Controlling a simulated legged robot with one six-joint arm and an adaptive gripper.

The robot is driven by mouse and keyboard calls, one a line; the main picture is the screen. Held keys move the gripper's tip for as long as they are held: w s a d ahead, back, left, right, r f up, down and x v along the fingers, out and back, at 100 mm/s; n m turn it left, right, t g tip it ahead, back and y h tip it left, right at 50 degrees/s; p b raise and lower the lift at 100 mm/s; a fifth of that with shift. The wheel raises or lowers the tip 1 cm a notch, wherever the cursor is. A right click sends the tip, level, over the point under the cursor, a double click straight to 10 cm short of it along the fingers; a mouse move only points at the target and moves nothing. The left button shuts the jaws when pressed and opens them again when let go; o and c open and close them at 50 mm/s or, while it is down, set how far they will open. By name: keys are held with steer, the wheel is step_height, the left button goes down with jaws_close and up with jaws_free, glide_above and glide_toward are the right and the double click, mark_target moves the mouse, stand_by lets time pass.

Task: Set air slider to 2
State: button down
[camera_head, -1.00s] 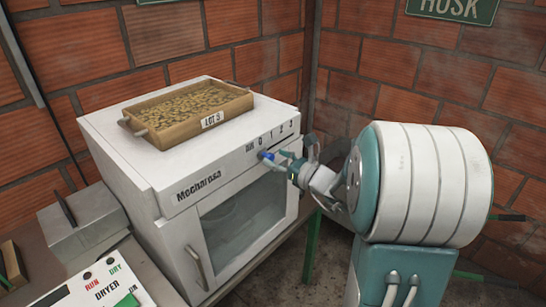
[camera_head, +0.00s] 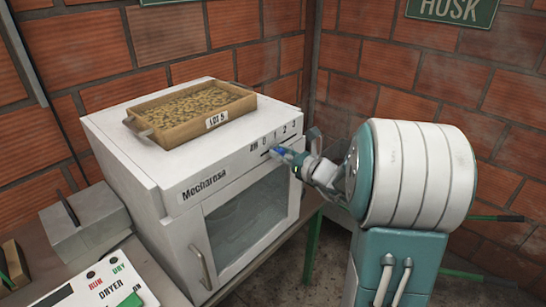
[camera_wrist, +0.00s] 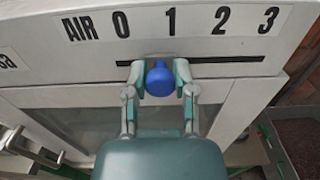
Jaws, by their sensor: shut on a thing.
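The air slider's blue round knob (camera_wrist: 159,79) sits in a dark horizontal slot (camera_wrist: 225,59) on the white machine's front panel. Above the slot are the label AIR and the marks 0, 1, 2 and 3 (camera_wrist: 195,20). The knob stands below the 1, very slightly left of it in the wrist view. My gripper (camera_wrist: 159,78) is shut on the knob, with one finger on each side. In the head view my gripper (camera_head: 286,155) is at the panel's right part and mostly hides the knob.
A wooden tray labelled LOT 5 (camera_head: 163,134) lies on top of the machine (camera_head: 150,165). A glass door (camera_head: 250,218) with a handle (camera_head: 201,263) is below the panel. A DRYER control box (camera_head: 100,284) stands at lower left. Brick walls close the back.

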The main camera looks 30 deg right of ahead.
mark_target(285, 141)
steer(key=d, duration=0.1)
steer(key=w+d, duration=0.1)
steer(key=d, duration=0.3)
steer(key=shift+w+f, duration=0.2)
steer(key=shift+w, duration=0.15)
steer(key=shift+a, duration=0.1)
steer(key=c, duration=0.5)
jaws_free()
steer(key=shift+c, duration=0.2)
steer(key=shift+o, duration=0.5)
steer(key=shift+r, duration=0.1)
steer(key=shift+s, duration=0.1)
